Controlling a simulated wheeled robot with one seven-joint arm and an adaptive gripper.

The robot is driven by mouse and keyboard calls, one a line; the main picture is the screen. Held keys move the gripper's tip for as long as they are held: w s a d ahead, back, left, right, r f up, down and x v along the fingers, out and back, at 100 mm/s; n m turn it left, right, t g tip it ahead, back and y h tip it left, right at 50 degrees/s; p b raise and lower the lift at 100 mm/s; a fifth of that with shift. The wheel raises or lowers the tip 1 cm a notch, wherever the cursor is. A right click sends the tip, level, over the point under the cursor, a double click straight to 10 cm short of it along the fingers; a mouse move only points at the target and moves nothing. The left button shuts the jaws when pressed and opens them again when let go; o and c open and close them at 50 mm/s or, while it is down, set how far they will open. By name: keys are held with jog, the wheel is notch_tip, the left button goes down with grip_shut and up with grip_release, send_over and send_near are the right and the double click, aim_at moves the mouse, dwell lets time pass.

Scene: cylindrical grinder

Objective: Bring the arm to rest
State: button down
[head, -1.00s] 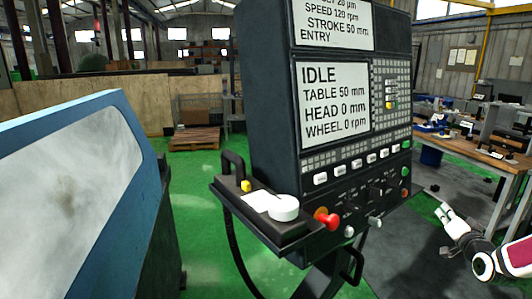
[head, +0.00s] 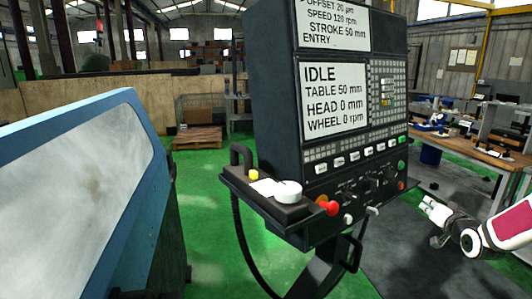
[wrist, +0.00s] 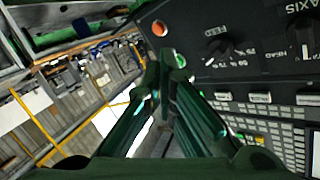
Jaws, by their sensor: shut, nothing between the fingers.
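My gripper (head: 428,203) is at the right of the head view, just right of the control console (head: 277,120) and apart from it. Its fingers also show in the wrist view (wrist: 167,65), close together with nothing between them. The console's upright panel carries a screen reading IDLE, TABLE 50 mm, HEAD 0 mm, WHEEL 0 rpm. A feed knob (wrist: 217,48) and an orange button (wrist: 159,28) show beside the fingers in the wrist view.
The console's ledge holds a white round knob (head: 288,191) and a red knob (head: 328,207). A blue machine cover (head: 140,110) fills the left. A workbench (head: 480,149) stands behind my arm at the right. Green floor lies open between cover and console.

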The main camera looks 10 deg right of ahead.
jog(key=s+a+r+n+g, duration=0.3)
jog(key=a+r, duration=0.4)
jog(key=a, duration=0.5)
jog(key=s+a+r+n+g, duration=0.25)
jog(key=a+r, duration=0.35)
jog(key=a, duration=0.5)
jog(key=s+a+r+n+g+y, duration=0.1)
jog(key=s+a+g+y, duration=0.1)
jog(key=s+a, duration=0.7)
jog(key=s+a+r+n+g+y, duration=0.1)
jog(key=s+a, duration=0.8)
jog(key=s, duration=1)
jog(key=shift+a+r+g+y, duration=0.35)
jog(key=shift+r+g+y, duration=0.1)
jog(key=shift+g+y, duration=0.1)
jog(key=shift+n, duration=0.25)
